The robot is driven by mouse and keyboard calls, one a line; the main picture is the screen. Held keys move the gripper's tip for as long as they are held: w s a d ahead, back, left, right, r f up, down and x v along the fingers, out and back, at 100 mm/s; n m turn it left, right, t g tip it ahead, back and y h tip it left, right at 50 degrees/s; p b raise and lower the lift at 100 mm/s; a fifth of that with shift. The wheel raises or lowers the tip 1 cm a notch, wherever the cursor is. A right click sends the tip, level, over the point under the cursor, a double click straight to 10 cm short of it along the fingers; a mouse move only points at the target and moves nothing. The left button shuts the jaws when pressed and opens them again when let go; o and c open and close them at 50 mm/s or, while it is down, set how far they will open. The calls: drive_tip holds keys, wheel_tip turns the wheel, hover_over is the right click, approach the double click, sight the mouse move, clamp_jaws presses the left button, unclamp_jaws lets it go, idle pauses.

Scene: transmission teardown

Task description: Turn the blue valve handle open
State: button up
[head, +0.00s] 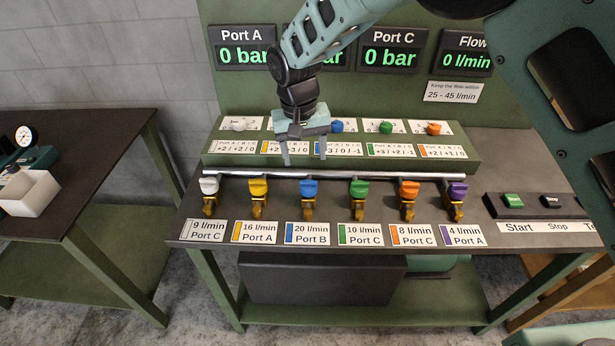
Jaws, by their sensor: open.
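The blue valve handle (309,188) is on a brass valve, third from the left in a row along a silver pipe (220,173). Its label (308,233) below reads 20 l/min, Port B. My gripper (303,158) is open and empty, pointing down. It appears above and slightly left of the blue handle, near the back panel's labels, and apart from the handle. My arm hides part of the Port B display.
White (209,186), yellow (258,187), green (359,189), orange (408,189) and purple (457,190) handles flank it. Coloured knobs line the raised panel (215,158) behind. Start (513,200) and Stop (552,200) buttons sit right. Displays for Port A and C read 0 bar.

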sight(308, 182)
drive_tip(key=f, duration=0.3)
drive_tip(key=f+p, duration=0.1)
drive_tip(key=f, duration=0.2)
drive_tip(key=f+p, duration=0.1)
drive_tip(key=f, duration=0.2)
drive_tip(key=shift+d+f, duration=0.2)
drive_tip(key=shift+d, duration=0.2)
drive_tip(key=c, duration=0.9)
